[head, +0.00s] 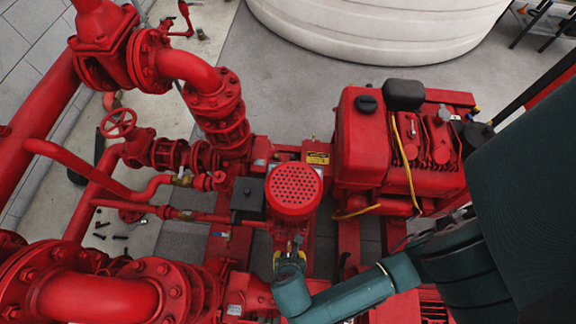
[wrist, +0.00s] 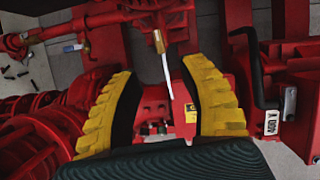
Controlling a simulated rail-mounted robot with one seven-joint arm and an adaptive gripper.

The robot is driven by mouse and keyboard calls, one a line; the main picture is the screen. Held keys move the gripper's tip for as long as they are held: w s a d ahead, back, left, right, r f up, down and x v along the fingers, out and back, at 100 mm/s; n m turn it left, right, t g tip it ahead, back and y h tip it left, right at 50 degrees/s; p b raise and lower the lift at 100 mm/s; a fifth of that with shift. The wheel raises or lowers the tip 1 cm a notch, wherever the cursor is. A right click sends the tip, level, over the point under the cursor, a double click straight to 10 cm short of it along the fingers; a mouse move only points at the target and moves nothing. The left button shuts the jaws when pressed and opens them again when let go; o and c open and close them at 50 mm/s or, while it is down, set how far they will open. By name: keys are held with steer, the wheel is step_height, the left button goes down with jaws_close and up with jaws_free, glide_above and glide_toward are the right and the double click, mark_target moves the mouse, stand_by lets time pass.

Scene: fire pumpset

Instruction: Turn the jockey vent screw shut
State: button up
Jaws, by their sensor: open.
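The jockey pump's round perforated red motor cover (head: 294,188) stands in the middle of the head view. My gripper (head: 290,248) is just below it in the picture, and its fingertips are small and partly hidden there. In the wrist view my gripper (wrist: 160,85) is open, with two ribbed yellow fingers spread apart. Between and beyond them are a brass fitting with a thin white tube (wrist: 166,66) and a red casting (wrist: 165,118) with small dark holes. Nothing is clasped. I cannot pick out the vent screw with certainty.
A red engine (head: 400,150) stands right of the motor cover. Red pipes and a handwheel (head: 118,123) crowd the left. In the wrist view a black bent handle (wrist: 257,65) with a white label rises right of the fingers. A white tank (head: 380,30) stands behind.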

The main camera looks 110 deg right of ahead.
mark_target(289, 247)
steer(key=b+x, duration=0.3)
steer(key=x, duration=0.8)
steer(key=shift+w, duration=0.1)
jaws_close()
